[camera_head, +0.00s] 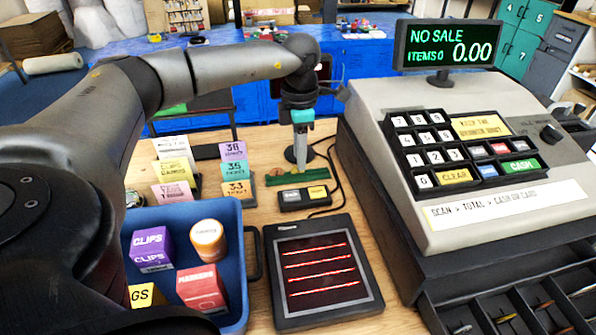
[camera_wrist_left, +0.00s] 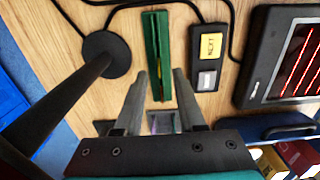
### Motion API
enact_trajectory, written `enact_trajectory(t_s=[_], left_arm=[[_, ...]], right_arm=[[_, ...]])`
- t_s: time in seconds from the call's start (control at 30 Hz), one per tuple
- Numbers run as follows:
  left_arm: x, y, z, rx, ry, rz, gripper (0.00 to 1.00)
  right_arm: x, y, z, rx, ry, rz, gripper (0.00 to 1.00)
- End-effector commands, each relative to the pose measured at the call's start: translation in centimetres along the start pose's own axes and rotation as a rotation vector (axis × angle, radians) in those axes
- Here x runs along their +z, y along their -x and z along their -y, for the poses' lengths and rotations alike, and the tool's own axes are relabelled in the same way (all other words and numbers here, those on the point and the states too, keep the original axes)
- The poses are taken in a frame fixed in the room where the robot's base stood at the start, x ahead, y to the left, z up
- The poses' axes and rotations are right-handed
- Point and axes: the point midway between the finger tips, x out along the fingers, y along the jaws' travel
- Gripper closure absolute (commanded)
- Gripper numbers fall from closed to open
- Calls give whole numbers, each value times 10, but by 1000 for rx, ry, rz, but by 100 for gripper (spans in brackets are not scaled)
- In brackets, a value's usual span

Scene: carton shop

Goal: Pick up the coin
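A long green holder with a slot (camera_head: 312,175) lies on the wooden counter, left of the cash register. A small brownish round shape at its left end (camera_head: 277,172) looks like the coin, but it is too small to be sure. In the left wrist view the green holder (camera_wrist_left: 152,40) runs away from between the fingers, with a thin yellowish sliver in its slot that may be the coin on edge. My left gripper (camera_head: 301,152) hangs over the holder, pointing down. In the wrist view its fingers (camera_wrist_left: 160,75) are apart with nothing gripped. My right gripper is not visible.
A keypad with two buttons (camera_head: 303,197) and a cable lie close to the holder. A flat scanner (camera_head: 322,271) is in front, the cash register (camera_head: 468,140) at right. A blue basket of goods (camera_head: 237,235) and price cards (camera_head: 176,170) are at left. A thin stand (camera_wrist_left: 105,52) rises nearby.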

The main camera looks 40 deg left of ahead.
Motion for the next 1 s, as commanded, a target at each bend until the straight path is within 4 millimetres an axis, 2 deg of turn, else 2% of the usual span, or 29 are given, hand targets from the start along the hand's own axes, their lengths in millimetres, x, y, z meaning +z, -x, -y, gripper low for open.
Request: enact_trajectory(t_s=[0.1, 0.2, 0.47, 0.8, 1.0], left_arm=[[1, -19, -1, -1, -2, -2, 61], [1, -26, -1, 0, -2, 0, 61], [1, -27, -1, 0, -2, 0, 62], [1, -27, -1, 0, -1, 0, 100], [1, -27, -1, 0, -1, 0, 100]], right_arm=[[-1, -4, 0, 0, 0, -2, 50], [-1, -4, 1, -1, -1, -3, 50], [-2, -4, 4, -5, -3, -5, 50], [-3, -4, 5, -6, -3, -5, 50], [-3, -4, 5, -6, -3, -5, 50]])
